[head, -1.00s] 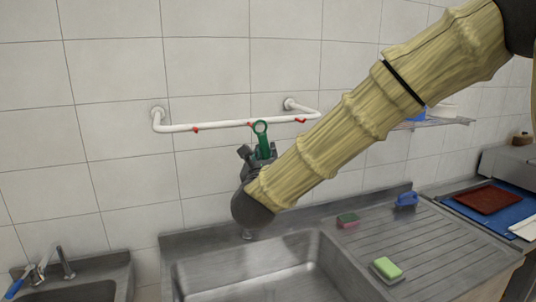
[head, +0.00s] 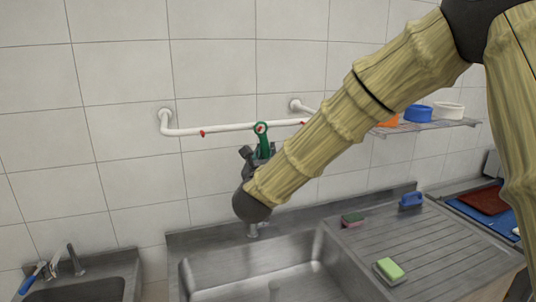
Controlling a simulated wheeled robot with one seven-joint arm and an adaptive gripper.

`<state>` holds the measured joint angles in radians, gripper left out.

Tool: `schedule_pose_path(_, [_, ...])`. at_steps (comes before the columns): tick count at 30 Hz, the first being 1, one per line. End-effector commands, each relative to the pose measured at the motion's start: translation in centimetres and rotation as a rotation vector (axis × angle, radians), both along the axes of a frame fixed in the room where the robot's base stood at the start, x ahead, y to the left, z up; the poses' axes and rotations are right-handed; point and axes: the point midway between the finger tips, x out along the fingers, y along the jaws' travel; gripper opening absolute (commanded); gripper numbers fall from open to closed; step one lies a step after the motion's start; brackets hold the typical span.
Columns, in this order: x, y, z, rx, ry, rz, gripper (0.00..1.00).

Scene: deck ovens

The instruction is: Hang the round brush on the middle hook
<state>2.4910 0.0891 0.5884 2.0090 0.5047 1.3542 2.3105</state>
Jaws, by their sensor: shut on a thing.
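A white rail (head: 228,130) on the tiled wall carries red hooks: a left hook (head: 203,134), a middle hook (head: 261,129) and a right hook (head: 302,123). My gripper (head: 262,153) is shut on the green handle of the round brush (head: 265,144), just below the rail. The handle stands nearly upright with its ring on top. The ring lies over the middle hook in the picture, and red shows inside its hole. I cannot tell whether the hook passes through the ring. The brush's head is not visible.
A steel sink (head: 260,275) lies below, with a drainboard (head: 420,240) at right holding a green sponge (head: 389,269), a pink-and-green sponge (head: 353,220) and a blue brush (head: 411,199). A wall shelf (head: 425,125) with bowls is partly behind my arm.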

Motion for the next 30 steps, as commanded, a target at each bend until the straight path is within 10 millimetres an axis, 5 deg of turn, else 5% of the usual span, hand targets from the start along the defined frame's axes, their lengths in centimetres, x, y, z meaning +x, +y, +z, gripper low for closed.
schedule_pose_path(30, [1.9,0.6,-1.2,0.001,-0.001,0.0,0.0])
